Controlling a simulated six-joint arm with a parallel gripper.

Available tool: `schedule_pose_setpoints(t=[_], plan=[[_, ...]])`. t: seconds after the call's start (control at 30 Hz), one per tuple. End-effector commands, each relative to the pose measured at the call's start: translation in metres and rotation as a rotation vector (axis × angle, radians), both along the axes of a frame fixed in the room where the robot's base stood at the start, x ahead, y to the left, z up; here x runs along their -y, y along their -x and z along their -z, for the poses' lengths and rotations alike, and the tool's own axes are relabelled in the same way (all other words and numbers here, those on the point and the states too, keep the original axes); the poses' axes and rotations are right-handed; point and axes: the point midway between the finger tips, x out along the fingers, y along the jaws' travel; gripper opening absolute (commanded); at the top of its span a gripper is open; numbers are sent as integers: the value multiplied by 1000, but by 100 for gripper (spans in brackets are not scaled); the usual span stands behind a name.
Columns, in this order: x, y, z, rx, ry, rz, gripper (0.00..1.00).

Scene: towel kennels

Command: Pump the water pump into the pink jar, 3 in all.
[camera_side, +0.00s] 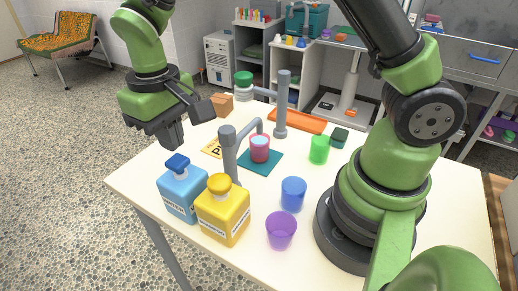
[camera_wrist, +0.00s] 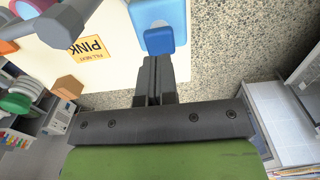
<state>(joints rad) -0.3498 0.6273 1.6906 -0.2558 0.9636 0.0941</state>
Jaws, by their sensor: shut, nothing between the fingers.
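A blue pump bottle (camera_side: 182,192) with a blue head (camera_side: 177,163) stands at the table's front left; its label is too small to read surely. A yellow pump bottle (camera_side: 223,212) stands beside it. The pink jar (camera_side: 260,155) stands on a teal mat (camera_side: 262,168) by a grey post with an arm. My gripper (camera_side: 172,140) is shut and empty, close above the blue head. In the wrist view the blue head (camera_wrist: 159,38) lies just past my fingertips (camera_wrist: 153,62).
A blue jar (camera_side: 293,195), a purple jar (camera_side: 281,231) and a green jar (camera_side: 319,150) stand right of the bottles. Grey posts (camera_side: 281,115) rise mid-table.

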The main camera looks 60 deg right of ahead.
Motion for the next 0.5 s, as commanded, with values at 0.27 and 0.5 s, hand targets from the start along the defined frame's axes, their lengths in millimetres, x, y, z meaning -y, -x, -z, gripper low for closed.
schedule_pose_setpoints(t=[0.27, 0.5], plan=[[0, -1, -30, 5, -2, -1, 0], [0, -1, -52, 4, -1, -1, 0]])
